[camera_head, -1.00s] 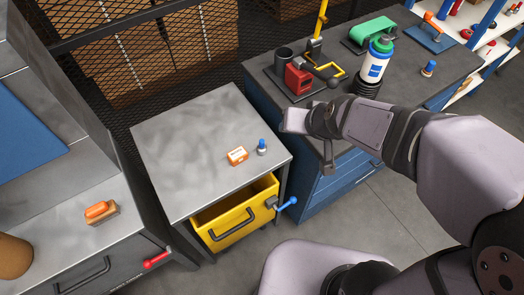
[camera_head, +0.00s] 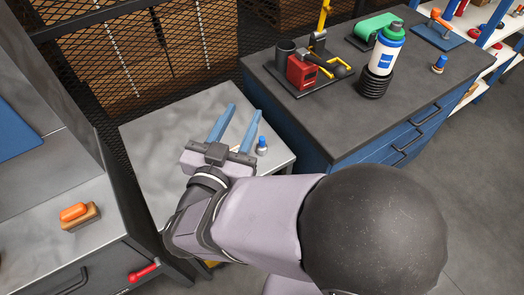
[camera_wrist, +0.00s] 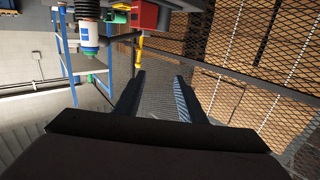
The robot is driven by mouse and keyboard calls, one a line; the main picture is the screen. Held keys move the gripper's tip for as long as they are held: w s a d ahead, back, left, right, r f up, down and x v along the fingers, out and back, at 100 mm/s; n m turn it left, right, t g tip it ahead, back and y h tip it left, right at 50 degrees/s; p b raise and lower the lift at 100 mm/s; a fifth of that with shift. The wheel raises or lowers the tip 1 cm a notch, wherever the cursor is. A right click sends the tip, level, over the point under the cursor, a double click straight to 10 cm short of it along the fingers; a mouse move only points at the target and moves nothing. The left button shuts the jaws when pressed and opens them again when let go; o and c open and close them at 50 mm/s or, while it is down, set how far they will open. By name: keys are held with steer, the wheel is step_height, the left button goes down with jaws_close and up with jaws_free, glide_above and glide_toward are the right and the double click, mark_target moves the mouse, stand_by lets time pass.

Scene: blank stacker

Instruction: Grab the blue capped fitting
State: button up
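The blue capped fitting (camera_head: 262,147) stands upright on the grey metal table (camera_head: 150,140), near its right edge. It has a blue cap on a paler base. My gripper (camera_head: 243,110) is over that table, just left of the fitting in the head view, with its two long blue-grey fingers spread apart and nothing between them. I cannot tell how high it is above the table. In the wrist view the gripper's fingers (camera_wrist: 158,85) are also apart and empty, and the fitting is not visible there. A second, similar blue-capped piece (camera_head: 439,64) stands on the dark bench at the right.
My arm covers the table's front and most of the yellow drawer. Mesh fencing stands behind.

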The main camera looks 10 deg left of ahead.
steer(key=s, duration=0.2)
glide_toward(261, 144)
steer(key=shift+h, duration=0.3)
steer(key=shift+w+d+p, duration=0.15)
steer(key=shift+w+p, duration=1.1)
steer(key=shift+w, duration=2.25)
steer(key=shift+w+d+f+p, duration=0.1)
steer(key=shift+w+p, duration=0.25)
steer(key=shift+w, duration=0.65)
steer(key=shift+w+d+f+p, duration=0.1)
steer(key=shift+w+p, duration=0.2)
steer(key=shift+w, duration=0.7)
jaws_close()
